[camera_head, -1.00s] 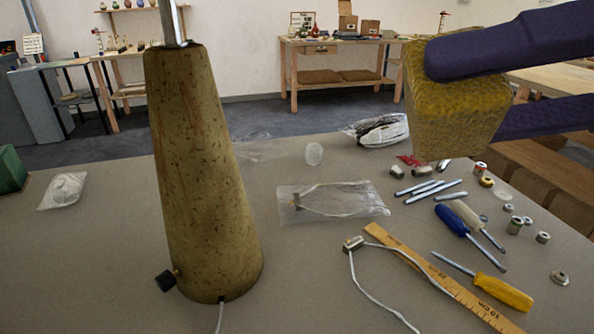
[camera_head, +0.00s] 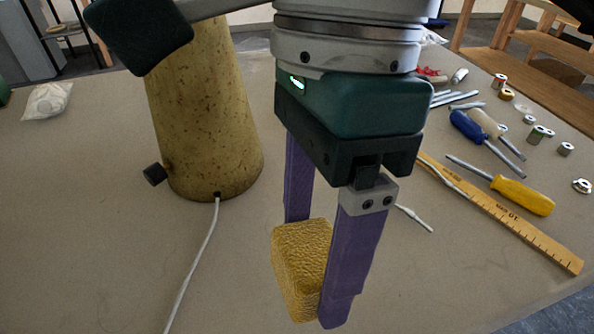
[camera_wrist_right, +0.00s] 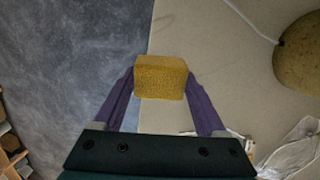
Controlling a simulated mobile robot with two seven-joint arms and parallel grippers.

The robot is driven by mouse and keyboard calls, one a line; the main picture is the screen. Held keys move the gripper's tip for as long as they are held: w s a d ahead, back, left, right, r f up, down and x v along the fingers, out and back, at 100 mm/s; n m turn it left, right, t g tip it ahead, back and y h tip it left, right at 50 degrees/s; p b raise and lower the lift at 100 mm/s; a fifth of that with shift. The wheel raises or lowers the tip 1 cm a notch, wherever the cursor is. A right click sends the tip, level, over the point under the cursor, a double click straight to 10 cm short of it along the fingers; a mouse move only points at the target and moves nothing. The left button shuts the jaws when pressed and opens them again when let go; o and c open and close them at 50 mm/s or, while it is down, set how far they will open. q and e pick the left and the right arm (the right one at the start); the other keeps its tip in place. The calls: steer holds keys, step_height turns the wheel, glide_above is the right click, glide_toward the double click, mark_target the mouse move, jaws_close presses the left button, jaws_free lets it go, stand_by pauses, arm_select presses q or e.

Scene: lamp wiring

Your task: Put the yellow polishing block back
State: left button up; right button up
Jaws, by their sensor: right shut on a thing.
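The yellow polishing block (camera_head: 300,268) is held between the purple fingers of my right gripper (camera_head: 315,270) in the head view, in front of the lamp base. The fingers point down and are shut on it. In the right wrist view the block (camera_wrist_right: 161,77) sits between the fingertips (camera_wrist_right: 160,85), above the table's edge region. I cannot tell whether it touches the table. My left gripper is not in view.
The speckled lamp base (camera_head: 205,120) stands upright at the left with a white cord (camera_head: 190,265). A wooden ruler (camera_head: 510,220), a yellow screwdriver (camera_head: 520,194) and a blue screwdriver (camera_head: 475,130) lie at the right. The front left of the table (camera_head: 80,230) is clear.

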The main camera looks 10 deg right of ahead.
steer(key=w+d+f+n, duration=0.1)
steer(key=f, duration=0.1)
steer(key=w+d+f+n+t+h+b, duration=0.1)
steer(key=f, duration=0.2)
steer(key=w+d+f+n+t, duration=0.1)
steer(key=f, duration=0.2)
steer(key=shift+w+d+n+b, duration=0.3)
steer(key=shift+w+d+n, duration=0.1)
step_height(320, 180, down, 5)
steer(key=shift+r, duration=0.2)
steer(key=shift+f+b, duration=0.2)
steer(key=shift+b, duration=0.2)
steer(key=o, duration=1.1)
steer(key=shift+r, duration=0.15)
steer(key=shift+o, duration=0.2)
steer(key=shift+r, duration=0.1)
